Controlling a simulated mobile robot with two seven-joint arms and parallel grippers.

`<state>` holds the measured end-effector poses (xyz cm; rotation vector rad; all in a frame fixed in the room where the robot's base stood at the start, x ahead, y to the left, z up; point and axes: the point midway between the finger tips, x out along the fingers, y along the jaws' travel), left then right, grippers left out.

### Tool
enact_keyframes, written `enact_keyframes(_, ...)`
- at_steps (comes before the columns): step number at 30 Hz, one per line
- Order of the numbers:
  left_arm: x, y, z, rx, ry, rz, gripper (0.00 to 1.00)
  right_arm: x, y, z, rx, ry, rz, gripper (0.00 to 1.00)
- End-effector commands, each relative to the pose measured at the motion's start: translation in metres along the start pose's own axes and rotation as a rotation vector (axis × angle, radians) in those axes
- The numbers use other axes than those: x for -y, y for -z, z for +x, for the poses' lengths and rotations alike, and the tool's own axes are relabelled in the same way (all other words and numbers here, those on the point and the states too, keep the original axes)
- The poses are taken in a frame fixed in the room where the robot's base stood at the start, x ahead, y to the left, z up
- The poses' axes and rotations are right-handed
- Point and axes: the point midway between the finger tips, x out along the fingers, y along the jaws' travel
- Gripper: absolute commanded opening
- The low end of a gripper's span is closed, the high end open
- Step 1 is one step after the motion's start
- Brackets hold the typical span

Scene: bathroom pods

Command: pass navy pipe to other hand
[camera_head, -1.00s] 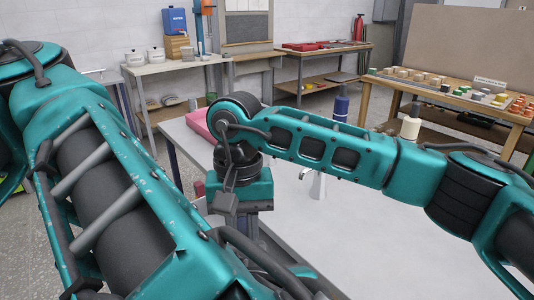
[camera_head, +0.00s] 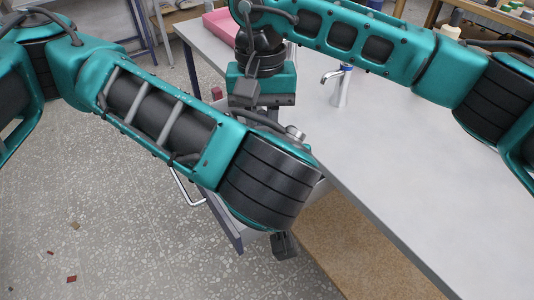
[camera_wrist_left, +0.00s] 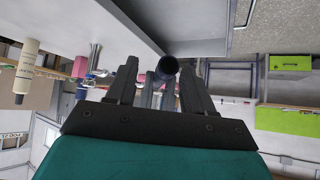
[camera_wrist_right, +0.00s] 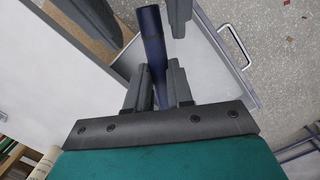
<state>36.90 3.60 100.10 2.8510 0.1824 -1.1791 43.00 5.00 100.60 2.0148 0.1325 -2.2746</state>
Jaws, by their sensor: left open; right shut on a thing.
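The navy pipe (camera_wrist_right: 152,38) stands out lengthwise from my right gripper (camera_wrist_right: 156,70), which is shut on it in the right wrist view. The fingers of my left gripper (camera_wrist_right: 140,14) show at the top of that view, apart, on either side of the pipe's far part. In the left wrist view the pipe (camera_wrist_left: 167,67) is seen nearly end-on, a dark round end between the open fingers of my left gripper (camera_wrist_left: 159,66), closer to the right finger. Contact with that finger cannot be told.
An open drawer (camera_wrist_right: 215,60) juts out below the pipe.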

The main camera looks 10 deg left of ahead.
Motion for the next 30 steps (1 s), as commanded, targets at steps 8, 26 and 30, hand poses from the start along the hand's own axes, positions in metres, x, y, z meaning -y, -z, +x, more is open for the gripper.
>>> enact_keyframes(8, 0.0000, 0.0000, -0.0002, 0.000, 0.000, 0.000, 0.37, -0.0001, 0.0000, -0.0001, 0.000, 0.000, 0.000, 0.00)
enact_keyframes(26, -0.0023, 0.0000, -0.0014, 0.000, -0.009, -0.001, 0.00, 0.0026, -0.0005, -0.0005, -0.001, 0.007, -0.003, 0.34)
enact_keyframes(30, -0.0019, -0.0001, -0.0012, 0.000, -0.008, 0.000, 0.00, 0.0020, -0.0004, -0.0003, -0.001, 0.006, -0.002, 0.47)
